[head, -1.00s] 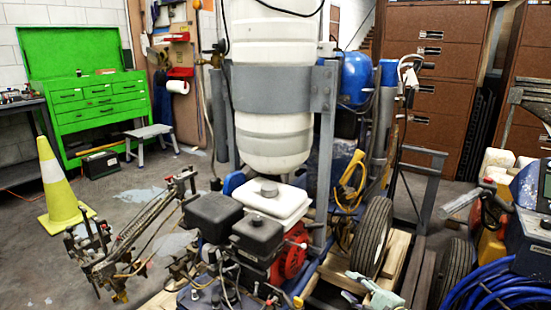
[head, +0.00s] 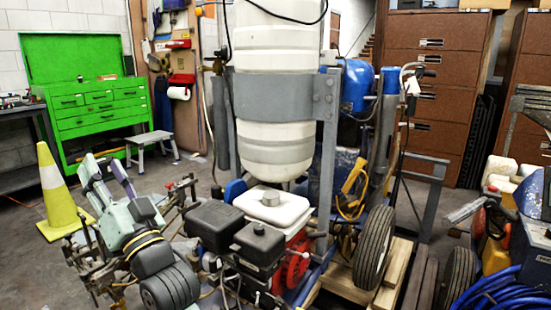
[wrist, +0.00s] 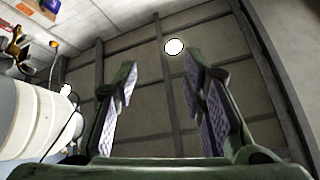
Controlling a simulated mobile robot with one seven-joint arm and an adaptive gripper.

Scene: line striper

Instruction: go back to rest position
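My gripper (head: 104,168) is at the lower left of the head view, with its pale green fingers pointing up and its dark wrist below. It is in front of part of the line striper's metal arm bar and near the yellow cone. In the wrist view my gripper (wrist: 160,76) is open, with a clear gap between its purple-grey pads and nothing in it. Beams and a round light on the ceiling show beyond the fingers. The line striper's white tank (head: 275,90) stands upright at the centre of the head view. The tank also shows at the left of the wrist view (wrist: 45,120).
A yellow cone (head: 61,203) stands at the left. A green tool chest (head: 100,122) and a small step stool (head: 147,139) are behind. The striper's engine (head: 257,242) and wheel (head: 374,247) fill the middle. Coiled blue hose (head: 495,290) lies at the right.

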